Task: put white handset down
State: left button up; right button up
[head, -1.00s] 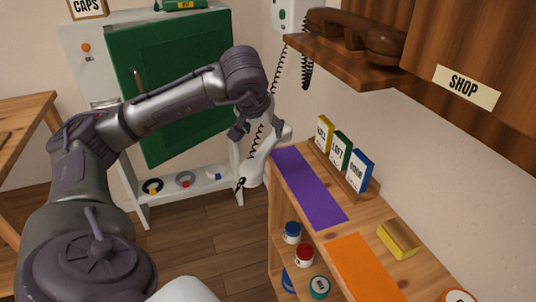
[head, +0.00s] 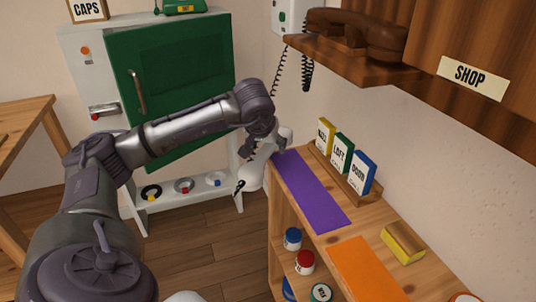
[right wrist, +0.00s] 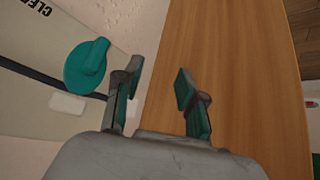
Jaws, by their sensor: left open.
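The white handset (head: 250,177) is in the head view at the far left end of the purple mat (head: 308,190). It is tilted, its lower end out past the shelf's edge and its upper end near the mat. My left gripper (head: 262,148) is open over the handset's middle and partly hides it. I cannot tell whether the fingers touch it. The white wall phone (head: 288,16) is at the top, with a black coiled cord (head: 279,72) hanging down behind my arm. My right gripper (right wrist: 157,80) is open and empty in the right wrist view.
A brown phone (head: 360,30) sits on a wall shelf at upper right. Upright cards (head: 340,150) stand behind the mats. An orange mat (head: 365,268) and a yellow block (head: 403,243) lie nearer. A teal knob (right wrist: 86,66) is beside a wooden surface (right wrist: 230,45) in the right wrist view.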

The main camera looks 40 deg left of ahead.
aim_at(267, 147)
pick_arm(q)
grip_shut()
dwell(0.3)
jog(key=shift+r, duration=0.1)
jog(key=shift+r, duration=0.2)
notch_tip(267, 147, up, 5)
jog(key=shift+f+p, duration=0.1)
jog(key=shift+p, duration=0.8)
notch_tip(267, 147, up, 5)
jog(key=shift+f+p, duration=0.1)
jog(key=shift+p, duration=0.6)
pick_arm(e)
jog(key=s+d+g+h, duration=0.1)
jog(key=s+d+g, duration=0.1)
jog(key=s+g, duration=0.2)
jog(key=s, duration=0.3)
jog(key=shift+f, duration=0.15)
pick_arm(q)
jog(key=shift+f, duration=0.1)
pick_arm(e)
jog(key=shift+d, duration=0.1)
